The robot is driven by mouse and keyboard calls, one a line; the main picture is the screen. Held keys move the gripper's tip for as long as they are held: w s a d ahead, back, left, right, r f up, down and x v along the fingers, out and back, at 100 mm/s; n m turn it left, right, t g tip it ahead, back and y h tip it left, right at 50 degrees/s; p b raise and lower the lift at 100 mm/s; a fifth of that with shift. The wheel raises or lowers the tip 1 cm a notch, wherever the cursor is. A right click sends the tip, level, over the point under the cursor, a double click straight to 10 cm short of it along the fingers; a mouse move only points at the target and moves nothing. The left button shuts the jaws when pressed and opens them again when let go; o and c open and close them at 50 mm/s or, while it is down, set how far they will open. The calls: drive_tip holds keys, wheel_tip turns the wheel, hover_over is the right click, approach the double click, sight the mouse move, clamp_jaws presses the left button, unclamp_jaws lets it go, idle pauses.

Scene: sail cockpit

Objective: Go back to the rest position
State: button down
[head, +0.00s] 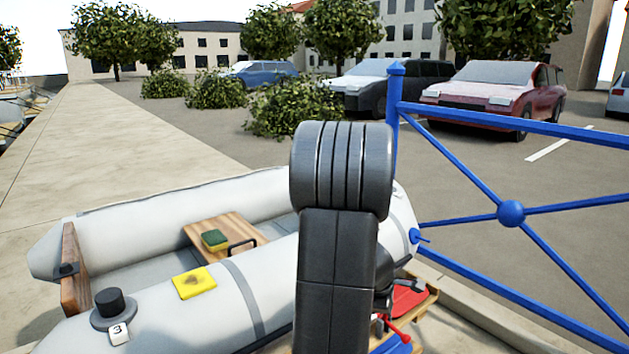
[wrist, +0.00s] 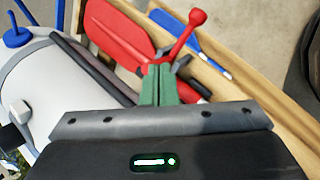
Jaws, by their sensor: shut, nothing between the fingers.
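My gripper (wrist: 157,70) shows in the wrist view with its two green fingers together and nothing between them. The fingertips are over or close to a red paddle-like thing (wrist: 120,32) and a red handle with a round knob (wrist: 190,28); I cannot tell whether they touch. In the head view my dark arm stands in the middle and hides most of the gripper, which is low behind it, to the right of the grey dinghy (head: 240,285).
A wooden crate or pallet (wrist: 235,75) holds the red things and a blue one (wrist: 185,38). On the dinghy are a green sponge (head: 215,239), a yellow cloth (head: 194,284) and a black cap (head: 112,305). A blue railing (head: 511,213) stands at the right. Parked cars are farther back.

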drive_tip(key=shift+w+a+r+n+g+h+p, duration=0.3)
drive_tip(key=shift+w+a+g+h+p, duration=0.3)
drive_tip(key=shift+w+g+p, duration=0.15)
